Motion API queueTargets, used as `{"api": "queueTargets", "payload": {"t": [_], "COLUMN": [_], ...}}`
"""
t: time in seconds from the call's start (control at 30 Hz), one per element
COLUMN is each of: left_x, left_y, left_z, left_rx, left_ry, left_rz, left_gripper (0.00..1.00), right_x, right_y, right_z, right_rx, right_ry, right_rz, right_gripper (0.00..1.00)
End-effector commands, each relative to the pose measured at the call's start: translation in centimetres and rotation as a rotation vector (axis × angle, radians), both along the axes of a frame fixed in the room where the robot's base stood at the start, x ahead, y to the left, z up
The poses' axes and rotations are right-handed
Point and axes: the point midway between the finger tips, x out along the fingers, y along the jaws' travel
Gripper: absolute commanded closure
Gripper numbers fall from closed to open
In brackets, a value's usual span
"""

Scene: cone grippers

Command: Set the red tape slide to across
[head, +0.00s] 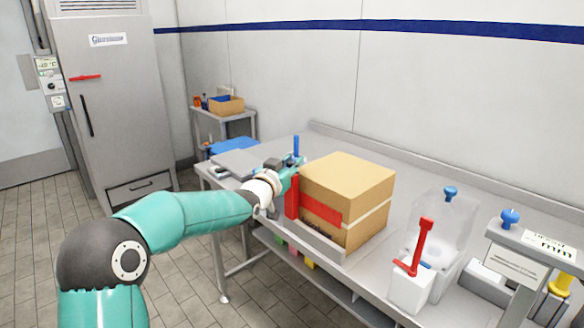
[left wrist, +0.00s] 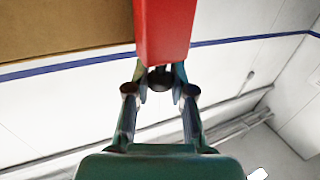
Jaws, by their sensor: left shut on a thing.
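A cardboard box (head: 352,185) stands on the steel bench. The red tape slide (head: 292,199) is an upright red block at the box's left front corner. A red strip (head: 322,210) runs over part of the box's front face beside it. My left gripper (head: 291,176) is at the slide's upper part, left of the box. In the left wrist view, the fingers (left wrist: 160,78) are shut on the end of the red slide (left wrist: 163,28), with the box (left wrist: 65,28) to its left. The fingertips are partly hidden. My right gripper is not in view.
A blue-topped post (head: 296,146) stands just behind my left gripper. A red lever (head: 420,245) on a white block and a clear bin (head: 442,222) stand right of the box. A grey metal tray (head: 240,161) lies at the bench's left end.

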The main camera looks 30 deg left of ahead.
Motion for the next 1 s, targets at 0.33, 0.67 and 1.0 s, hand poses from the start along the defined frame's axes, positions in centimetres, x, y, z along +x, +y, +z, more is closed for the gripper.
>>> {"api": "queueTargets", "payload": {"t": [0.33,0.67,1.0], "left_x": [0.0,-0.4,-5.1], "left_y": [0.3,0.1,-0.7], "left_z": [0.2,0.2,0.2], "left_rx": [0.000,0.001,0.000], "left_ry": [-0.005,-0.004,-0.003], "left_rz": [0.007,0.004,0.004], "left_gripper": [0.54,0.54,0.54], "right_x": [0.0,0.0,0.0], "right_y": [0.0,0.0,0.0], "right_z": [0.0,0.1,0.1], "right_rx": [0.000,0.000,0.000], "right_ry": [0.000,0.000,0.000], "right_rz": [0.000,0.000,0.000], "right_gripper": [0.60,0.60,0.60]}}
